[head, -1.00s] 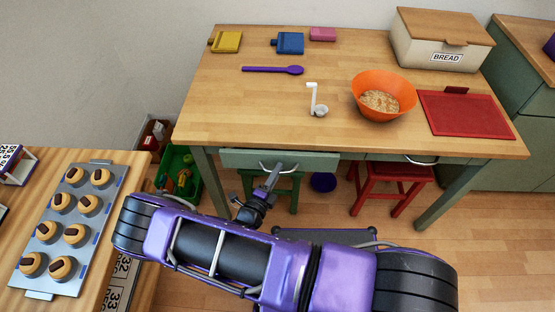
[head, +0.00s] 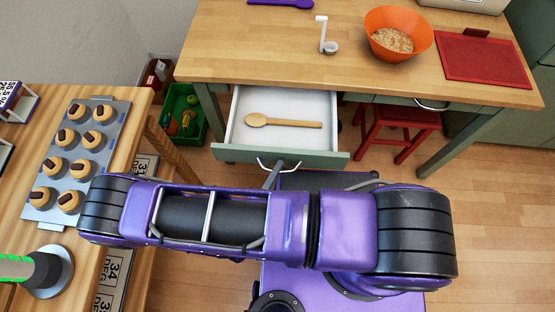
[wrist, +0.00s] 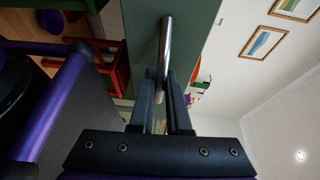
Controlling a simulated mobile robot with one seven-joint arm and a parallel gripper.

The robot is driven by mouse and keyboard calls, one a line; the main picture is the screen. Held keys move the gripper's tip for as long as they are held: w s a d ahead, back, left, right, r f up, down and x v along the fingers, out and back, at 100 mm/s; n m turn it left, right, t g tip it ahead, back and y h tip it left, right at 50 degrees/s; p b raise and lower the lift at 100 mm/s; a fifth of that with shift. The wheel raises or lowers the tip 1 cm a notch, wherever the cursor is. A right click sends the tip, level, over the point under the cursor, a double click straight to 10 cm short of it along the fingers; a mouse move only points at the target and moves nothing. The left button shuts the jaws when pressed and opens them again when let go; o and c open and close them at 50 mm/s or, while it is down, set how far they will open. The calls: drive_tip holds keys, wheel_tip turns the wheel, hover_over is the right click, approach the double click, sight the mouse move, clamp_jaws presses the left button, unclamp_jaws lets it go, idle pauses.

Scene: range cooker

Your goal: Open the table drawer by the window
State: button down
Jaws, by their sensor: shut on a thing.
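The table drawer (head: 250,104) is pulled out from under the wooden table (head: 350,68). Its inside is white, and a wooden spoon (head: 285,122) lies in it. The green drawer front carries a metal bar handle (head: 266,165). In the wrist view the handle (wrist: 166,45) runs between the two dark fingers of my gripper (wrist: 160,95), which is shut on it. In the head view my arm hides most of the gripper.
An orange bowl (head: 398,34), a ladle (head: 322,35) and a red board (head: 482,60) are on the table. A red stool (head: 400,118) stands underneath.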

drive_tip(key=shift+s, duration=0.15)
drive_tip(key=c, duration=0.9)
unclamp_jaws()
drive_tip(key=b+v, duration=0.1)
drive_tip(key=v, duration=1.6)
drive_tip(key=shift+s+a+f, duration=0.1)
drive_tip(key=shift+s+a, duration=0.05)
drive_tip(key=shift+a, duration=0.05)
